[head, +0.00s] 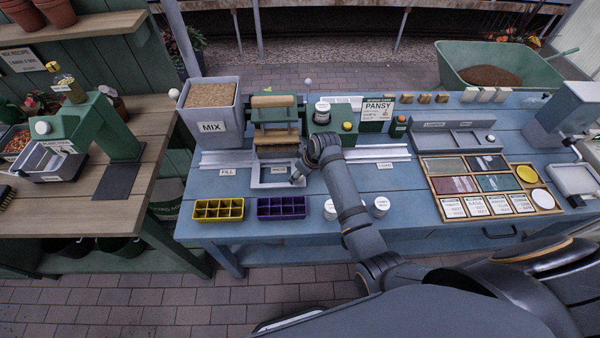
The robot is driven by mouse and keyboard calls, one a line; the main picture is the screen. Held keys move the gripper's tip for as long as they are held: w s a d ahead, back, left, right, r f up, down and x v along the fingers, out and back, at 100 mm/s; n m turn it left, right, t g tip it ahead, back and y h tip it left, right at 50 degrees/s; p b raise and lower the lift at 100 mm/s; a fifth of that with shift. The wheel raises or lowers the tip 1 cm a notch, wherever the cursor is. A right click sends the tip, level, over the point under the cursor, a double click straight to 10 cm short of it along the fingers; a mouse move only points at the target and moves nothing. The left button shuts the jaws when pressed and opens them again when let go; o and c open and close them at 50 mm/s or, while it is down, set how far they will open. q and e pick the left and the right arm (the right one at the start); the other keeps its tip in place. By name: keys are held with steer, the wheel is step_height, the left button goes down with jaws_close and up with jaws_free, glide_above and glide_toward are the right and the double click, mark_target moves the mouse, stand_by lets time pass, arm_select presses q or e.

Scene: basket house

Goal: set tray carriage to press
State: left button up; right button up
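The tray carriage appears to be the pale rectangular frame (256,184) in front of the press. It is at the middle of the metal rail (225,157), between the FILL label (228,172) and another label (385,166) on the right. A small label, too small to read surely, shows within the frame. The press (274,116) has a green body and wooden blocks. My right gripper (297,178) points down at the right end of the frame, touching or very near it. Its fingers are too small to tell open from shut. My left gripper is not in view.
A yellow cell tray (218,209) and a purple cell tray (281,208) stand at the front edge. White jars (381,206) stand near my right forearm. The MIX bin (210,105) is at the left, and a wooden organizer (433,188) at the right.

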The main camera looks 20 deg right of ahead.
steer(key=shift+r, duration=0.15)
steer(key=v, duration=1.1)
steer(key=shift+s+r, duration=0.2)
steer(key=shift+r, duration=0.1)
steer(key=shift+d, duration=0.1)
